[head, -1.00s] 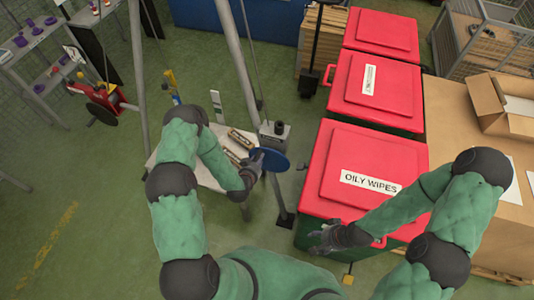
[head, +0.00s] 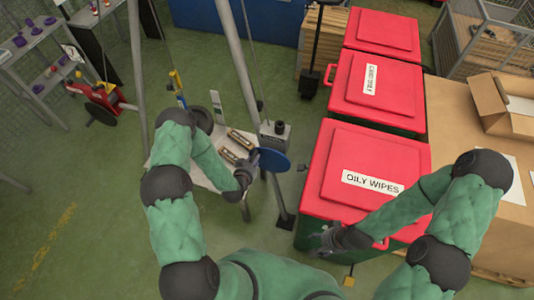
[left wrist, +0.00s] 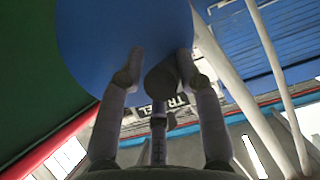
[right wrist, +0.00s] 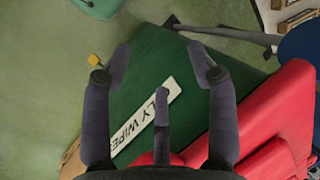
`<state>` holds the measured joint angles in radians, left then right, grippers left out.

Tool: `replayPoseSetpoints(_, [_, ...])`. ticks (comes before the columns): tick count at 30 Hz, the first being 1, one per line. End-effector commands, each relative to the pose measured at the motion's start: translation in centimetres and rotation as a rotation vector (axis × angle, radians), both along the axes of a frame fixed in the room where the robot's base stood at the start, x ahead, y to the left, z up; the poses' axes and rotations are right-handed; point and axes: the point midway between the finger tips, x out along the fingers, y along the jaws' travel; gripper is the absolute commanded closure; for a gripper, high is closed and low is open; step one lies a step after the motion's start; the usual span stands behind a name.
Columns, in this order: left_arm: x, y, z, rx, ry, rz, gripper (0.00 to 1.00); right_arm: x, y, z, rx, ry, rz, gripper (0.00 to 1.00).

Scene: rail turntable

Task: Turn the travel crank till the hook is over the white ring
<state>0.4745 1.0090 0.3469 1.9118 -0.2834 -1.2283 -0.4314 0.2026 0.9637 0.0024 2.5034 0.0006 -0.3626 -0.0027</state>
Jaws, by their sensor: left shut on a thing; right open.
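The travel crank is a blue disc (head: 273,160) beside a grey post in the head view. It fills the top of the left wrist view (left wrist: 105,35), where part of a "TR..." label shows behind it. My left gripper (head: 250,167) is at the disc's left edge. Its fingers (left wrist: 162,75) are shut around the crank's dark round knob (left wrist: 161,82). My right gripper (head: 322,240) is open and empty by the front of the nearest red-lidded bin; its spread fingers also show in the right wrist view (right wrist: 160,65).
Red-lidded bins, the nearest marked "OILY WIPES" (head: 375,150), stand right of the crank. A pale table (head: 210,172) with brown blocks is left of it. Grey poles (head: 238,75) rise around the table. Green floor is free at the left.

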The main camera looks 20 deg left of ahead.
Motion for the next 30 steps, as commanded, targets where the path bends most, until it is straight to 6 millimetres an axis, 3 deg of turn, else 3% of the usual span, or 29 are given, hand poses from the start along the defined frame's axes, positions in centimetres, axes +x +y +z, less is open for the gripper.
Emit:
replayPoseSetpoints(1, [-0.5,0.2,-1.0,-0.005,0.019,0.006,1.00,0.0,0.0,-0.4,0.000,0.000,0.000,0.41])
replayPoseSetpoints(9, [-0.5,1.1,-1.8,-0.004,0.020,0.009,1.00,0.0,0.0,-1.4,0.000,0.000,0.000,0.41])
replayPoseSetpoints(23, [-0.2,1.2,-1.6,-0.001,0.009,0.005,1.00,0.0,0.0,-1.5,0.000,0.000,0.000,0.41])
replayPoseSetpoints(30, [-0.1,1.7,-2.5,-0.001,0.009,0.007,1.00,0.0,0.0,-2.4,0.000,0.000,0.000,0.41])
